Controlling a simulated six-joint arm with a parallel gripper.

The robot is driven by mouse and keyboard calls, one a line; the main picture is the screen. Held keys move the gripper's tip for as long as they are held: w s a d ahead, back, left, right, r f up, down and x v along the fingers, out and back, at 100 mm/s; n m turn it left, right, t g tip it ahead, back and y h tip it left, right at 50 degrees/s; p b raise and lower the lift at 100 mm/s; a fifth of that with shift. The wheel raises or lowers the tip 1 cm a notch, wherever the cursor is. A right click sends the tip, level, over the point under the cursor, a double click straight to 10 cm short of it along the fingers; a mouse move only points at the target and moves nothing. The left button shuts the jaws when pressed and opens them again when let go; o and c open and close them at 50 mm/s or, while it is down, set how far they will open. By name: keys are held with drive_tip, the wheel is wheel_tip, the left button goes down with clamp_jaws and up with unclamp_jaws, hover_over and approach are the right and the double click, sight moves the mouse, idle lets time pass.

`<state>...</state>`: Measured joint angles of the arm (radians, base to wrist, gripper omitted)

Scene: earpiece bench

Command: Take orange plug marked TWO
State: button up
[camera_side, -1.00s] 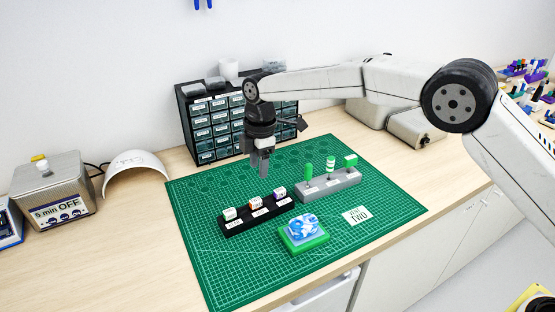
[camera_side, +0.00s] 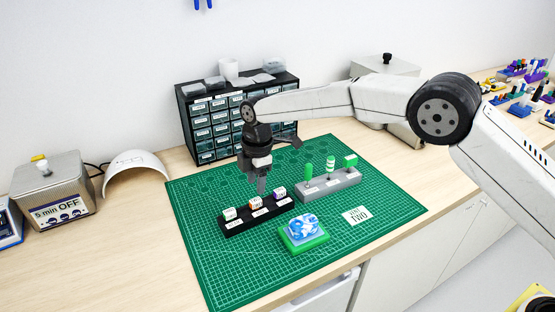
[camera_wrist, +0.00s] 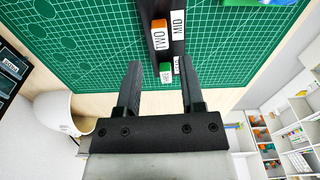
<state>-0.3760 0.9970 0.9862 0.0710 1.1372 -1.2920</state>
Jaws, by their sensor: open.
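The orange plug marked TWO (camera_side: 255,204) stands in the middle of the black rack (camera_side: 240,229) on the green mat. In the wrist view its orange top (camera_wrist: 159,24) and white TWO label show near the top, beside a MID label on the rack. A green-topped plug (camera_side: 229,213) is at the rack's left end, a purple-topped plug (camera_side: 280,192) at its right end. My gripper (camera_side: 262,190) points down just above and behind the orange plug. In the wrist view my gripper (camera_wrist: 161,70) is open and empty, and the orange plug lies beyond the fingertips.
A grey block (camera_side: 328,186) with several green pieces stands right of the rack. A green base with a blue-and-white top (camera_side: 303,233) sits in front. A card reading TWO (camera_side: 357,216) lies to the right. The mat's front left is clear.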

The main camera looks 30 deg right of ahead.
sight(256, 200)
drive_tip(key=shift+a+f, duration=0.2)
drive_tip(key=shift+f, duration=2.5)
drive_tip(key=shift+c, duration=0.2)
clamp_jaws()
drive_tip(key=shift+r, duration=1.6)
drive_tip(key=shift+r, duration=2.4)
